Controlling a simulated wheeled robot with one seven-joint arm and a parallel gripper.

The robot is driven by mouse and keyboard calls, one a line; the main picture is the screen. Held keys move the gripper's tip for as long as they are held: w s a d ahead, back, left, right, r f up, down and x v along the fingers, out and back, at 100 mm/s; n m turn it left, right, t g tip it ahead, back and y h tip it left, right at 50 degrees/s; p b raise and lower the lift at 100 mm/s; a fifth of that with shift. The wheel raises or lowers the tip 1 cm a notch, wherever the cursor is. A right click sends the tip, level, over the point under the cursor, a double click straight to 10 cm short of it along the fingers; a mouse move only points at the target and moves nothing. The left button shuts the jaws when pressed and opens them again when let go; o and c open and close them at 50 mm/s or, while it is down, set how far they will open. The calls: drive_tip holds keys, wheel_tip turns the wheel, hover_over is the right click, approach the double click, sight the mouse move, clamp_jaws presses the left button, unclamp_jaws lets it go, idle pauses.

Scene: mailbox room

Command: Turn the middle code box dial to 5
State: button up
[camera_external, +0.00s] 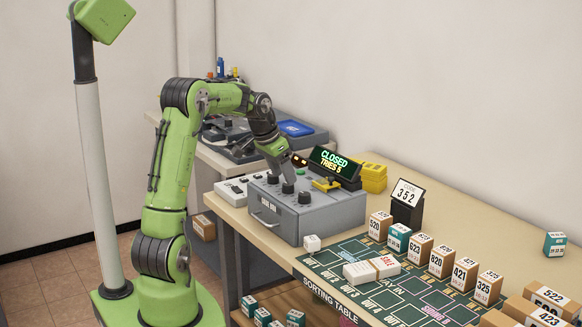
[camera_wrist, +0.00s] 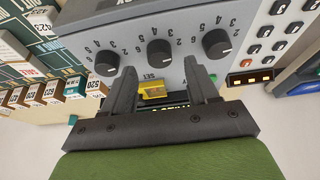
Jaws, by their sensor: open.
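The grey code box (camera_external: 325,215) stands on the table, with a row of three black dials on top. The middle dial (camera_wrist: 160,52) shows in the wrist view with numbers printed around it; I cannot surely tell which number it points to. The left dial (camera_wrist: 107,63) and right dial (camera_wrist: 217,42) flank it there. My gripper (camera_wrist: 160,64) is open and points down at the box, its two fingers either side of the middle dial's near edge. I cannot tell whether they touch it. In the external view the gripper (camera_external: 287,175) hangs just over the middle dial (camera_external: 287,188).
A yellow piece (camera_wrist: 152,90) marked SET sits on the box. A display (camera_external: 334,162) behind reads CLOSED, TRIES 5. A keypad panel (camera_external: 232,190) lies left of the box; numbered parcels (camera_external: 440,260) and a sorting mat (camera_external: 375,302) lie right.

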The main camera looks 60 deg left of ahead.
sight(286, 185)
drive_tip(key=x, duration=0.3)
drive_tip(key=shift+w+f, duration=0.1)
drive_tip(key=shift+f, duration=0.05)
drive_tip(key=shift+c, duration=0.2)
drive_tip(key=c, duration=1)
